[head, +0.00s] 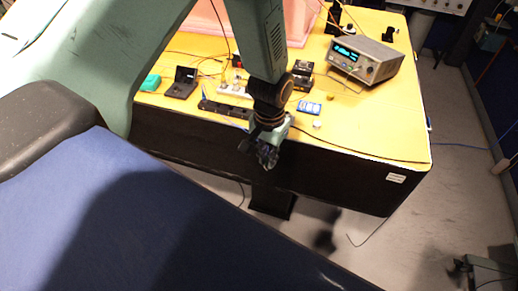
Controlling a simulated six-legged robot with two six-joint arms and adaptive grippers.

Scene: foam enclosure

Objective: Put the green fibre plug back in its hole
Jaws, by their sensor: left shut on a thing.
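My left gripper (264,152) hangs over the near edge of the yellow-topped table (385,135), in front of its dark side. Its fingers are dark and small here. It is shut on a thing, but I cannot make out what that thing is. I cannot pick out the green fibre plug or its hole anywhere in this view. A long black strip (222,108) lies on the table just left of the gripper, partly hidden by the wrist. My right gripper is not in view.
A grey bench instrument (368,66) with a lit display stands at the back right. A green box (151,83), an open black case (182,83), a blue and white item (309,107) and loose cables lie on the table. The table's front right is mostly clear.

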